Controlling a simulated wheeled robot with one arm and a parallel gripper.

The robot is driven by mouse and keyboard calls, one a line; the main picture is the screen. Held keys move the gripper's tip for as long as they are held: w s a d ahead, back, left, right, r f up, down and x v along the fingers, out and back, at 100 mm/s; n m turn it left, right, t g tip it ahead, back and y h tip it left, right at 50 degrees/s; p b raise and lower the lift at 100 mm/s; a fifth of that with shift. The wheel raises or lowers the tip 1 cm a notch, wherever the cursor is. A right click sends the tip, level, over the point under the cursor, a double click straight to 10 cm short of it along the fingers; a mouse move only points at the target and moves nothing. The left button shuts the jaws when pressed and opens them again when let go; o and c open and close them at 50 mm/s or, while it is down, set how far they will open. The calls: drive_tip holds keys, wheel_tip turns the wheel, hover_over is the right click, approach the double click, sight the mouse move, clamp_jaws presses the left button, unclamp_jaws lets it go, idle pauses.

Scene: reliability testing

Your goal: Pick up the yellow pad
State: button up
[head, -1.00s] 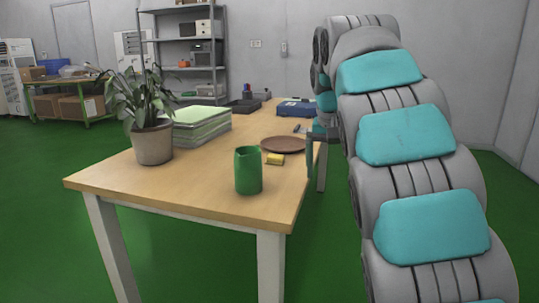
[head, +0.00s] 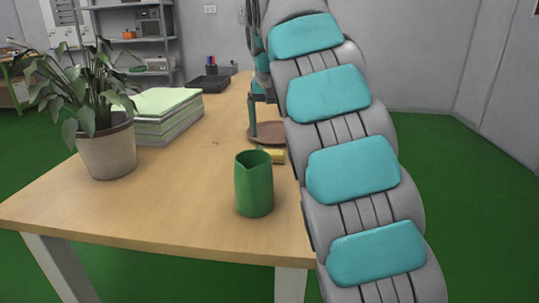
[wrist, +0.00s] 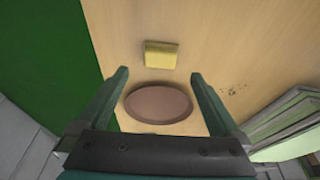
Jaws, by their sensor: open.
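The yellow pad (head: 278,156) lies on the wooden table (head: 160,205), between the green pitcher and the brown plate, partly hidden by my arm in the head view. The wrist view shows the pad (wrist: 161,55) whole, flat on the wood near the table edge. My gripper (wrist: 160,76) is open and empty, with its two fingers spread wide. It hangs above the table on the plate's side, and the pad shows beyond the fingertips in the wrist view.
A round brown plate (wrist: 158,103) lies below the gripper, beside the pad. A green pitcher (head: 254,184) stands in front of the pad. A stack of papers (head: 165,117) and a potted plant (head: 106,150) stand at the left. The table's middle is mostly clear.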

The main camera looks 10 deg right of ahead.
sight(274, 152)
drive_tip(key=shift+x, duration=3.25)
drive_tip(key=c, duration=1.4)
drive_tip(key=shift+r, duration=0.2)
drive_tip(key=shift+w+r, duration=0.1)
drive_tip(key=shift+r, duration=1.5)
drive_tip(key=s+d, duration=0.1)
drive_tip(key=s, duration=0.4)
drive_tip(key=s+r+b, duration=0.1)
drive_tip(key=s, duration=0.4)
drive_tip(key=s+d, duration=0.1)
drive_tip(key=s, duration=0.5)
drive_tip(key=shift+d+r, duration=0.25)
drive_tip(key=shift+d, duration=0.05)
drive_tip(key=o, duration=0.8)
drive_tip(key=c, duration=0.6)
